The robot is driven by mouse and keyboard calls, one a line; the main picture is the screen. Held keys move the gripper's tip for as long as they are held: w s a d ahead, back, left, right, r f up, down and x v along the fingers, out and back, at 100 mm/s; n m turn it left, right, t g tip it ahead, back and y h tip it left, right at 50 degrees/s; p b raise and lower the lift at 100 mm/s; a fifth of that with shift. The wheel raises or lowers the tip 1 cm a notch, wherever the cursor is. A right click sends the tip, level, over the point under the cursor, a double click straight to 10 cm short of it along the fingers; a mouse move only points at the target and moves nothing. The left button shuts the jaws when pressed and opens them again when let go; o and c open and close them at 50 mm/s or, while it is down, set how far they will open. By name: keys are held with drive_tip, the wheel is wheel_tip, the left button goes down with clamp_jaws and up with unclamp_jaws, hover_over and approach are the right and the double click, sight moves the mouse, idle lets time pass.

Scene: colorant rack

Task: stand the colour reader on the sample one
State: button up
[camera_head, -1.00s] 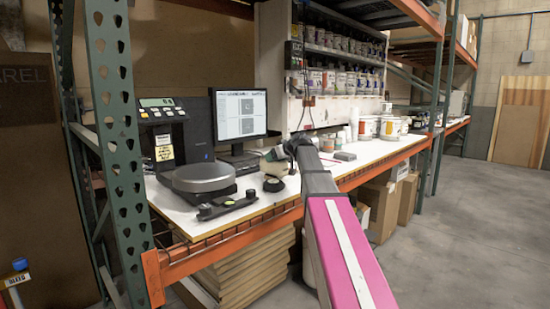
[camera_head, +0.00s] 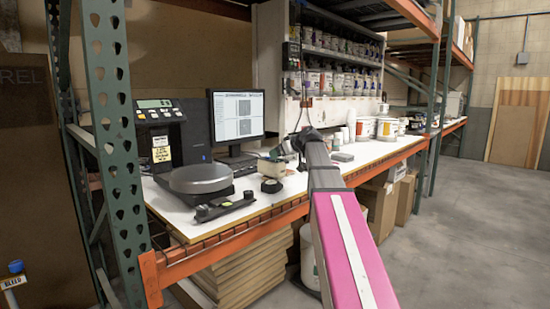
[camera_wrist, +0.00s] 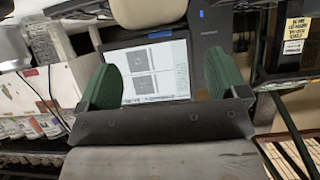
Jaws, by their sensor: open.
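My gripper (camera_head: 281,151) hangs above the white counter, with its green fingers apart and nothing held between them. In the wrist view the open fingers (camera_wrist: 163,82) frame the monitor behind. A rounded beige object (camera_head: 270,167) stands on the counter below and close to my gripper; it also shows at the top of the wrist view (camera_wrist: 142,12). A small dark round object (camera_head: 271,186) with a pale top sits just in front of it. I cannot tell for sure which is the colour reader. I cannot make out a marked sample one.
A lit monitor (camera_head: 237,118) and a black machine with a round grey platform (camera_head: 200,178) stand to the left. A black bar with knobs (camera_head: 224,206) lies at the counter's front edge. White tubs (camera_head: 387,129) stand to the right. A green rack post (camera_head: 112,120) is at left.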

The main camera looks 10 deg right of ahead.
drive_tip(key=v, duration=0.5)
drive_tip(key=shift+s+d+r, duration=0.15)
drive_tip(key=shift+s, duration=0.15)
